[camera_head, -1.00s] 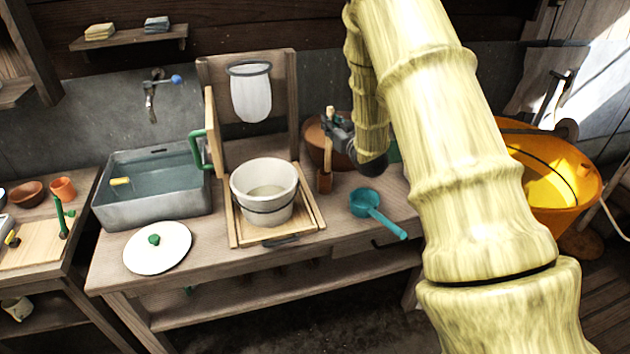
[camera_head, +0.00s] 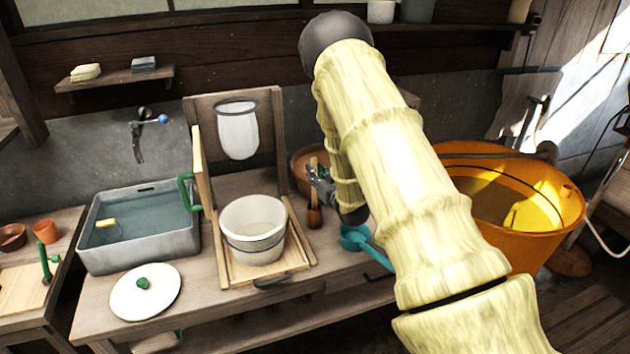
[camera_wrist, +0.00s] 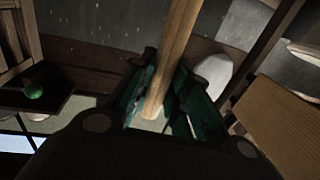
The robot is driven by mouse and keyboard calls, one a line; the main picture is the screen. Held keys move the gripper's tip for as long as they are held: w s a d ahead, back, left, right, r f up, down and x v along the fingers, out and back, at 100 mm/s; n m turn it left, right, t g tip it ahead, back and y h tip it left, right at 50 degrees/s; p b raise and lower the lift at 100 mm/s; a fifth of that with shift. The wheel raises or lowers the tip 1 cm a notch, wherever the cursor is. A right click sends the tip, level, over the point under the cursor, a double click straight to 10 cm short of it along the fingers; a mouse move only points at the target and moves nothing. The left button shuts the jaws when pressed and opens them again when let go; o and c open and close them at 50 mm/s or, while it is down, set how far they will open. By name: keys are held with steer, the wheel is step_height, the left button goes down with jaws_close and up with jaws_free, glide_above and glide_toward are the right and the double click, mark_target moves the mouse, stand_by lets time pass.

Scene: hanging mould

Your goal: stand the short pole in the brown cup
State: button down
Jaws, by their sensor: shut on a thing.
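The short pole is a light wooden stick (camera_head: 314,164), upright in the head view, and it runs through the wrist view (camera_wrist: 176,50). My gripper (camera_head: 321,183) is shut on it, with a teal-lined finger on each side in the wrist view (camera_wrist: 160,100). The brown cup (camera_head: 315,218) is small and dark and stands on the bench right of the white bucket. The pole's lower end meets the cup's mouth in the head view. I cannot tell how deep it sits inside. I cannot make out the cup in the wrist view.
A white bucket (camera_head: 254,246) stands on a wooden frame just left of the cup. A larger brown bowl (camera_head: 300,172) is behind the pole. A teal ladle (camera_head: 367,246) lies to the right, beside my arm. An orange tub (camera_head: 530,220) stands farther right.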

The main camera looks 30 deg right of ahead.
step_height(320, 180, down, 3)
steer(key=shift+f+p, duration=0.2)
steer(key=shift+p, duration=0.25)
steer(key=shift+w+f, duration=0.1)
steer(key=c, duration=1.8)
jaws_free()
steer(key=shift+f, duration=0.1)
steer(key=o, duration=0.4)
steer(key=shift+o, duration=0.2)
